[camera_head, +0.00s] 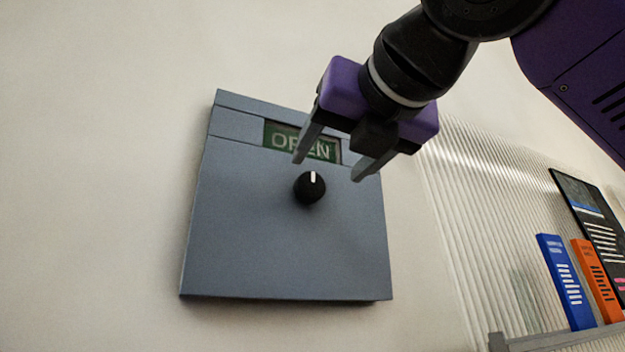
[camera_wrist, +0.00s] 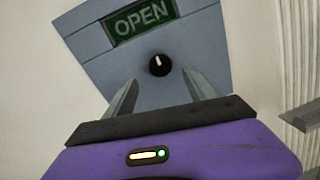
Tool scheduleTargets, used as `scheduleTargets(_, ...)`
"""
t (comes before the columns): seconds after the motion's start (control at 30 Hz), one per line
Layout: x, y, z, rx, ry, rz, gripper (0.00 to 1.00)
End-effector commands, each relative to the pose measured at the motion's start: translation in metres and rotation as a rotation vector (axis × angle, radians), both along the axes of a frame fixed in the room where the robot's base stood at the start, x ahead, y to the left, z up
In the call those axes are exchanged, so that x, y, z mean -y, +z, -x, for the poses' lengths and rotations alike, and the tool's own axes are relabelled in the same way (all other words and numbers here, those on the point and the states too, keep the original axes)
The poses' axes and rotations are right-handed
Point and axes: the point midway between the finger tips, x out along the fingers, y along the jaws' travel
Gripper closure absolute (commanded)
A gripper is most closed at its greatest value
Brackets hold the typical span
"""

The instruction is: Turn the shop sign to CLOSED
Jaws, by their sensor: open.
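The shop sign is a blue-grey panel (camera_head: 285,250) on the wall, with a green window (camera_head: 272,135) that reads OPEN. Below the window is a round black knob (camera_head: 309,187) with a white mark pointing up. In the wrist view the panel (camera_wrist: 205,45), the OPEN window (camera_wrist: 141,19) and the knob (camera_wrist: 159,65) all show. My gripper (camera_head: 328,170) is open and empty in front of the panel, its fingers pointing down and left towards the knob. One finger covers part of the word in the head view. In the wrist view the knob appears beyond and between the fingertips (camera_wrist: 163,85), apart from them.
To the right is a ribbed translucent wall panel (camera_head: 480,220). A shelf (camera_head: 550,340) at the lower right holds a blue book (camera_head: 565,280) and an orange book (camera_head: 597,280). A dark board (camera_head: 595,215) is behind them. The wall left of the sign is bare.

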Motion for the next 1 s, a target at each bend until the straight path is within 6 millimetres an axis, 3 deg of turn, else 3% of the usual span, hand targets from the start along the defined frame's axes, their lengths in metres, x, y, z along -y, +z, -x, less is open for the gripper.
scheduleTargets(0.53,-0.020,0.002,-0.065,0.000,-0.001,0.003,0.36)
scheduleTargets(0.93,-0.022,0.001,-0.073,0.002,-0.001,0.003,0.36)
scheduleTargets(1.0,-0.022,0.001,-0.073,0.002,-0.001,0.003,0.49)
